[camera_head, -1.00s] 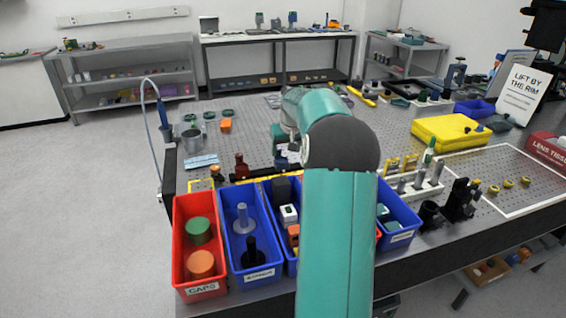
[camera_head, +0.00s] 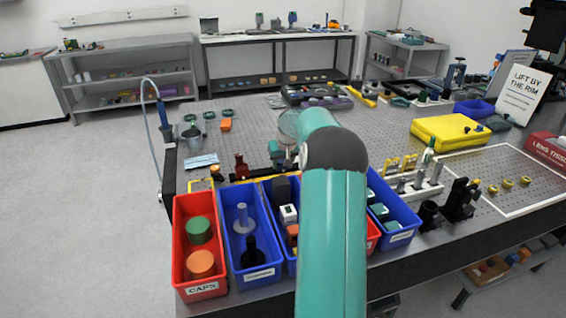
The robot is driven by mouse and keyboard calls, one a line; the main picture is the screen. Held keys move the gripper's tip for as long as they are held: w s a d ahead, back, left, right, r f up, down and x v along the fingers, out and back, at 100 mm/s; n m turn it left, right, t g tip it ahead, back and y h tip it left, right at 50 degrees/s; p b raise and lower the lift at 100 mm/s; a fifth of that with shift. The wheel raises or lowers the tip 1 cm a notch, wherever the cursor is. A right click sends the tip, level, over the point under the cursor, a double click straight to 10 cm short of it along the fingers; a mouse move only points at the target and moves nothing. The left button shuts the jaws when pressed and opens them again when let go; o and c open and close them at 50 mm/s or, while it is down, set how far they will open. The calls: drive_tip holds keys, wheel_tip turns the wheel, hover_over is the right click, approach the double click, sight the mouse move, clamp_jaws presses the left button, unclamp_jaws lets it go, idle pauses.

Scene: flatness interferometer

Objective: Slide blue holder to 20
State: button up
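My teal arm reaches forward over the bench and covers its middle. The end of my arm (camera_head: 283,153) shows only as small teal and grey parts left of the large dark joint; the fingers cannot be made out. No blue holder on a slide can be picked out for sure, and no number 20 is readable. A dark red upright piece (camera_head: 241,168) stands on a low dark strip near the front left, and this strip runs right toward my arm. What lies behind my arm is hidden.
A red bin (camera_head: 178,245) and blue bins (camera_head: 228,245) line the front edge. A white rack (camera_head: 418,193), black mounts (camera_head: 460,200) and a yellow case (camera_head: 448,130) stand to the right. A blue-handled post with a hose (camera_head: 163,112) is at the left edge.

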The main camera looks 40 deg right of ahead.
drive_tip(key=c, duration=0.6)
drive_tip(key=shift+o, duration=0.2)
drive_tip(key=shift+s+d, duration=0.45)
drive_tip(key=shift+d, duration=0.4)
drive_tip(key=shift+s+d, duration=0.45)
drive_tip(key=shift+d, duration=0.4)
drive_tip(key=o, duration=1.4)
drive_tip(key=v, duration=1.3)
drive_tip(key=shift+s+a+r, duration=0.1)
drive_tip(key=shift+s+r, duration=0.1)
drive_tip(key=shift+r, duration=0.15)
